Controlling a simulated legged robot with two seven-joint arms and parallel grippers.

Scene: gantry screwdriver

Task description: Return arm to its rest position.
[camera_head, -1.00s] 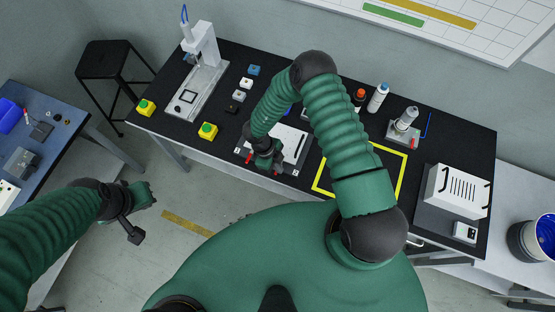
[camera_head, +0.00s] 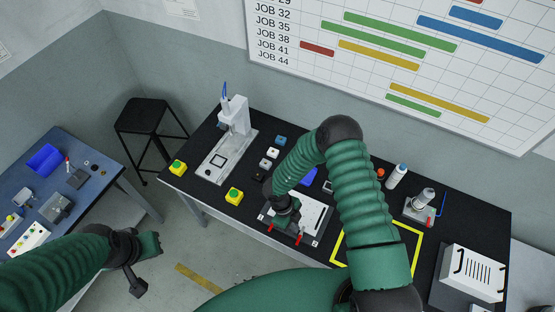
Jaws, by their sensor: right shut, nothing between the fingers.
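My right arm (camera_head: 361,190) is green with dark joints and reaches over the black workbench, bent at the elbow. Its right gripper (camera_head: 285,238) points down at the white plate fixture (camera_head: 308,217) near the bench's front edge. The right gripper is shut with nothing seen in it; the arm partly hides its fingers. Two red clamp handles show beside it. My left arm (camera_head: 60,270) comes in from the lower left. Its left gripper (camera_head: 150,262) hangs over the floor, apart from both benches; its fingers are too small and dark to read.
The black bench (camera_head: 190,197) holds a gantry screwdriver (camera_head: 235,118), yellow-green buttons (camera_head: 234,196), small blocks (camera_head: 273,153), a yellow-framed area (camera_head: 413,262), a bottle (camera_head: 397,176) and a white slotted box (camera_head: 472,272). A blue bench (camera_head: 95,190) stands left. A stool (camera_head: 143,118) is behind.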

